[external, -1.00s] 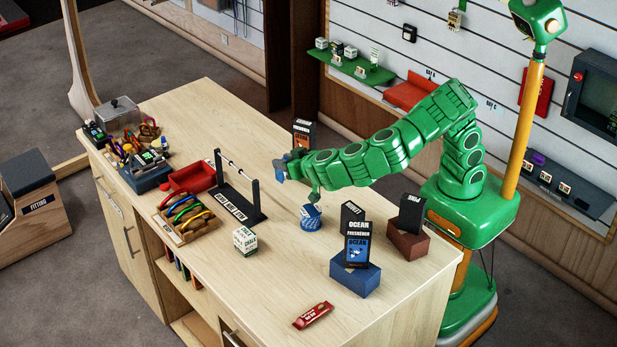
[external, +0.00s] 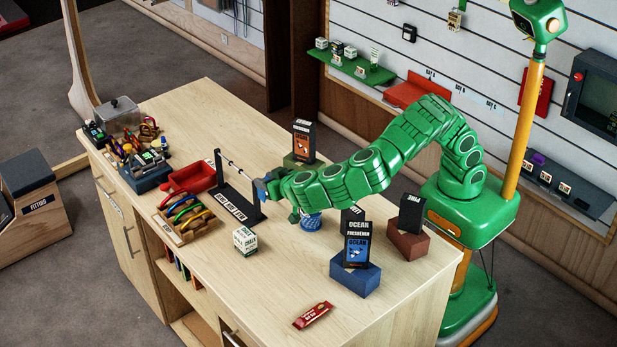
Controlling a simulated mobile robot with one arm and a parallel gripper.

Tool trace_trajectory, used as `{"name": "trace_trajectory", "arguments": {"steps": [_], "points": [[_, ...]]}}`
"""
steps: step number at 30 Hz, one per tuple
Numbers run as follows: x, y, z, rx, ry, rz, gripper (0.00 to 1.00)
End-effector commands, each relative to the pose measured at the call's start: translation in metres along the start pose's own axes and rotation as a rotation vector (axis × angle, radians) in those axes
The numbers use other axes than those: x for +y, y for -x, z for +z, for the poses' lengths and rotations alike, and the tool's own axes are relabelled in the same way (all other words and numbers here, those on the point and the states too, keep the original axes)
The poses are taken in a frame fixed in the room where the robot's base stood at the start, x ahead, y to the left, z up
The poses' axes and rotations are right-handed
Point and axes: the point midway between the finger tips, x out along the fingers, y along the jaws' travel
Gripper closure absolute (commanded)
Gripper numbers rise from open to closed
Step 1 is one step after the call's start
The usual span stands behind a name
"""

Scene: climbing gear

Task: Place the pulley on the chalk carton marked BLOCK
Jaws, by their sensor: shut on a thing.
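My gripper (external: 262,190) is at the end of the green arm, above the middle of the counter, beside the right post of the black rack. It is shut on a small blue thing (external: 260,188), which looks like the pulley; its shape is mostly hidden by the gripper. A white chalk carton (external: 245,241) with green lettering stands on the counter below and a little left of my gripper, apart from it. Its lettering is too small to read for certain. More small cartons (external: 322,43) stand on the green wall shelf; their words cannot be read.
The black rack (external: 238,200) with a rail stands close left of my gripper. A blue round tub (external: 311,222) sits partly under my arm. Boxes on blue (external: 354,279), brown (external: 408,246) and green blocks stand nearby. A red packet (external: 313,315) lies at front; counter around it is clear.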

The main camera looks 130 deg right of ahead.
Motion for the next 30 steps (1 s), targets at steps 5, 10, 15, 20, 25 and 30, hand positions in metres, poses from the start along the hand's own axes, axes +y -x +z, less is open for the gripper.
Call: {"name": "trace_trajectory", "arguments": {"steps": [5,10,15,20,25,30], "points": [[-0.017,-0.006,0.007,-0.003,0.001,-0.002,1.00],[-0.030,-0.014,0.016,-0.002,0.002,-0.001,1.00],[-0.042,-0.022,0.030,-0.003,0.002,-0.001,1.00],[-0.053,-0.029,0.041,-0.002,0.001,-0.001,1.00],[-0.062,-0.036,0.051,-0.001,0.003,0.000,1.00],[-0.067,-0.037,0.054,-0.001,0.000,-0.001,1.00]]}}
